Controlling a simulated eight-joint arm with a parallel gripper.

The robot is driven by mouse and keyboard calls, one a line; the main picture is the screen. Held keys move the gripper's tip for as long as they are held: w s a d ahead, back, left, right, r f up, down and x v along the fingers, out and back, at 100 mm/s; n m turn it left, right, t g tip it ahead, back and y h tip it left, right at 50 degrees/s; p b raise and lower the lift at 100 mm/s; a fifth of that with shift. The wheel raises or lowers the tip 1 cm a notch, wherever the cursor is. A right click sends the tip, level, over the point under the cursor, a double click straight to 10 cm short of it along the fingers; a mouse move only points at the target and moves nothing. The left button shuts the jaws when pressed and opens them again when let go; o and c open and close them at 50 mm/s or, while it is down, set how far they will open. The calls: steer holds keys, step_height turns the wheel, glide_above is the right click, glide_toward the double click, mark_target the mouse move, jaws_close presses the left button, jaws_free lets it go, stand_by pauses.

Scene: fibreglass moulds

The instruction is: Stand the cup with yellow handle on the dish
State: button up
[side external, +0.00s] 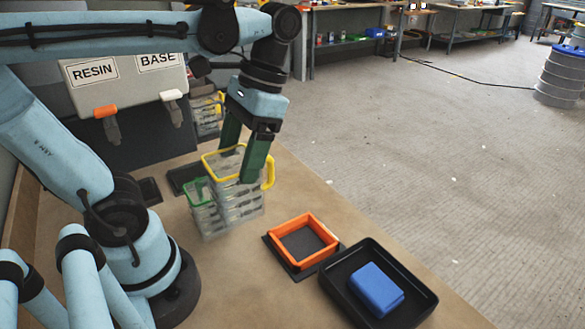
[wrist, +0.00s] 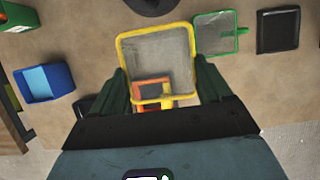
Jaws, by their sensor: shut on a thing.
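The cup with yellow handle (side external: 247,208) is clear and ribbed, with a yellow rim, and is upright in the side view. In the wrist view its yellow rim (wrist: 122,62) lies between my fingers. My gripper (side external: 245,168) points down and is shut on this cup near its rim; it also shows in the wrist view (wrist: 160,90). I cannot tell whether the cup's base touches the table. A low square with an orange rim (side external: 320,221) on a black base, possibly the dish, lies to the right, apart from the cup. An orange edge (wrist: 141,84) shows inside the cup's outline.
A similar cup with a green handle (side external: 198,195) stands close on the left, also in the wrist view (wrist: 215,35). A black tray (side external: 415,310) holding a blue block (side external: 375,288) is at the right. Labelled dispensers (side external: 125,82) stand behind. The table's edge runs along the right.

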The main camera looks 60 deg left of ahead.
steer(key=w, duration=1)
steer(key=w+a+f+m+y, duration=0.15)
steer(key=a+f+m, duration=0.25)
steer(key=a, duration=0.4)
steer(key=s+a+f+m+t+y, duration=0.1)
steer(key=s+a+f+m+t, duration=0.1)
steer(key=s+a+m, duration=0.5)
steer(key=s+a+f+m+t+y, duration=0.2)
steer(key=s+a+f+m, duration=0.2)
steer(key=a, duration=0.9)
steer(key=shift+s+f+m, duration=0.4)
steer(key=shift+s+m, duration=1)
steer(key=shift+s, duration=0.45)
steer(key=shift+f, duration=0.15)
steer(key=o, duration=1.4)
steer(key=shift+d, duration=0.1)
